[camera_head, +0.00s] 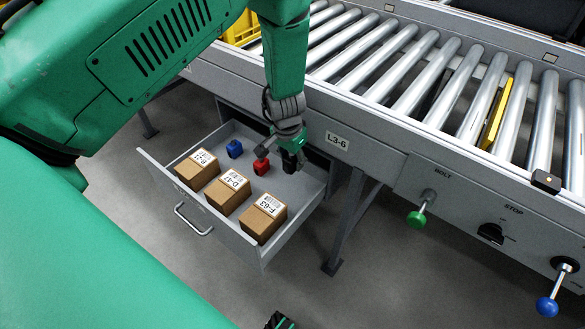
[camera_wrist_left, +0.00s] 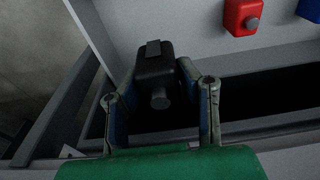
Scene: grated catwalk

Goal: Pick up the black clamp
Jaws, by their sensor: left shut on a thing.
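The black clamp (camera_wrist_left: 153,68) is between the two fingers of my left gripper (camera_wrist_left: 155,84) in the left wrist view, with a short grey stub facing the camera. In the head view my left gripper (camera_head: 283,146) reaches down over the right side of the open drawer (camera_head: 232,237). The clamp (camera_head: 291,163) shows there as a small dark shape under the gripper, partly hidden by it. My left gripper is shut on the clamp. I cannot tell whether the clamp touches the drawer floor.
A red clamp (camera_head: 261,168) and a blue clamp (camera_head: 234,148) lie in the drawer. Three labelled cardboard boxes (camera_head: 230,193) stand along its front. A roller conveyor (camera_head: 400,75) is above and behind, with a green knob (camera_head: 416,219) and a blue knob (camera_head: 547,306) on its side.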

